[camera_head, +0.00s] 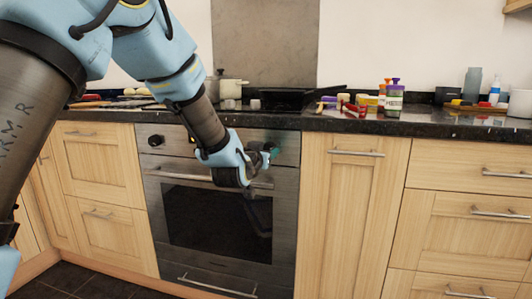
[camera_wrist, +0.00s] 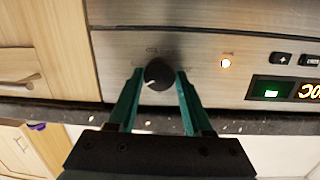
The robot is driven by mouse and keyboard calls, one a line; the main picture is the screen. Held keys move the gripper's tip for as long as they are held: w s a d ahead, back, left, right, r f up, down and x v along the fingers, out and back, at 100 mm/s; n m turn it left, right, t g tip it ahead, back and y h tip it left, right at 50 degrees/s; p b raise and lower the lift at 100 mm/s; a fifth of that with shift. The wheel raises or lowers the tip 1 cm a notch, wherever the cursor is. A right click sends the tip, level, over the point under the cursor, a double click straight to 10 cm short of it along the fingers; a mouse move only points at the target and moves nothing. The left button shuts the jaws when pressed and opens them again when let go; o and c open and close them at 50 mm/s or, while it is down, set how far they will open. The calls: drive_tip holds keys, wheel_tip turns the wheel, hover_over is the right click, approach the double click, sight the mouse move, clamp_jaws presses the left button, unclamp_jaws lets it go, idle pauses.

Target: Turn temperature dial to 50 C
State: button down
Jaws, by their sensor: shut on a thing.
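The temperature dial (camera_wrist: 159,75) is a round black knob on the steel oven panel (camera_wrist: 205,48). In the wrist view its white mark points to the lower left. My gripper (camera_wrist: 160,79) has its two green fingers on either side of the dial and is shut on it. In the head view my gripper (camera_head: 268,152) is at the right part of the panel of the oven (camera_head: 172,215), and the dial there is hidden behind it.
A second black knob (camera_head: 156,140) is on the panel's left. The oven handle (camera_head: 180,177) runs just below my gripper. The dark countertop (camera_head: 340,122) above holds a black pan (camera_head: 285,98) and several bottles.

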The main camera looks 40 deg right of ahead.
drive_tip(key=shift+c, duration=1.6)
unclamp_jaws()
drive_tip(key=v, duration=1)
drive_tip(key=shift+s+a, duration=0.2)
drive_tip(key=shift+a, duration=0.15)
drive_tip(key=shift+w, duration=0.1)
